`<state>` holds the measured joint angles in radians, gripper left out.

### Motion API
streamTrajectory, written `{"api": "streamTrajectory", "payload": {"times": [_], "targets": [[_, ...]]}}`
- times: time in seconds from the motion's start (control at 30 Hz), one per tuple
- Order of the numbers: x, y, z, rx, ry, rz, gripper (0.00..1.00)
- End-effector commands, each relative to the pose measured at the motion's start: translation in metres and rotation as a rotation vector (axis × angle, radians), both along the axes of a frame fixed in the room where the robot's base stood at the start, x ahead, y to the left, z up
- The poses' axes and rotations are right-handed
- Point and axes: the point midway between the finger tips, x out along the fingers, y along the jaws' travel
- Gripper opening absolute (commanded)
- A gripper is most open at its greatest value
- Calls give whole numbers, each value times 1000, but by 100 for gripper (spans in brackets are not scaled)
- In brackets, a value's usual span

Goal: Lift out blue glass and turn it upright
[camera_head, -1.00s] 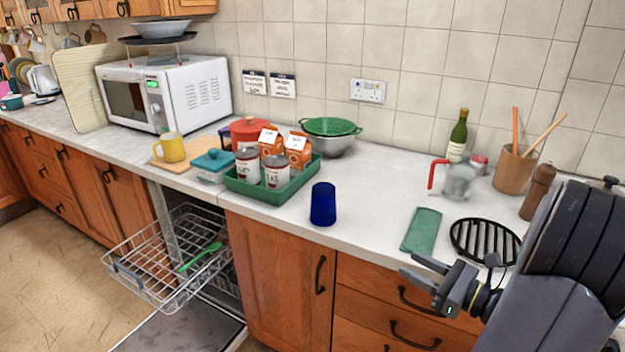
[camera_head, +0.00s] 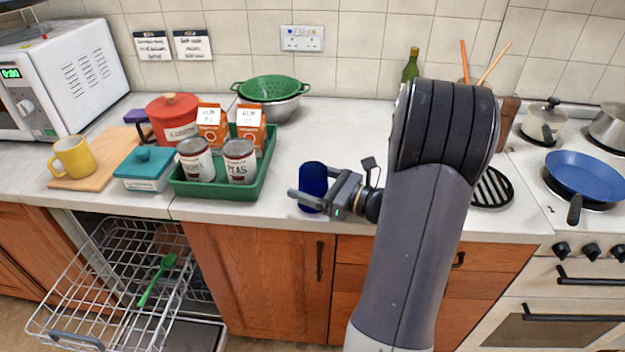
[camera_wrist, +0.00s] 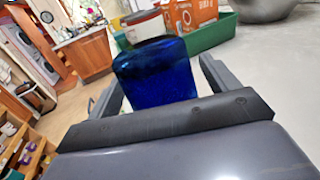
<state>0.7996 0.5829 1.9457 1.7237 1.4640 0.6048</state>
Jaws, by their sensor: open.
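The blue glass (camera_head: 312,178) stands on the worktop near its front edge, right of the green tray. I cannot make out an open mouth at its top. My gripper (camera_head: 314,190) reaches in from the right, low over the worktop, with its jaws apart around the glass. In the head view one finger crosses in front of the glass; the other is mostly hidden. In the wrist view the blue glass (camera_wrist: 155,72) sits between the two open fingers, with a gap on the right side.
The green tray (camera_head: 200,188) with cans and cartons is close on the left. A green colander (camera_head: 270,88) stands behind. The pulled-out dishwasher rack (camera_head: 75,290), holding a green spoon (camera_head: 157,278), is below left. A black trivet (camera_head: 492,188) and the hob are to the right.

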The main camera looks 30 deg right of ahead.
Motion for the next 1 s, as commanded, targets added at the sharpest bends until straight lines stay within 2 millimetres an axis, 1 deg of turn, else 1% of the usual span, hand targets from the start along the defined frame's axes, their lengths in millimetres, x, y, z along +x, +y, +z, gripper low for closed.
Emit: {"api": "streamTrajectory", "payload": {"times": [0.03,0.13,0.4,1.0], "targets": [[5,4,0,1,1,3,82],[11,7,0,1,1,1,82],[12,8,-1,0,0,-1,81],[12,8,0,0,0,0,32]]}}
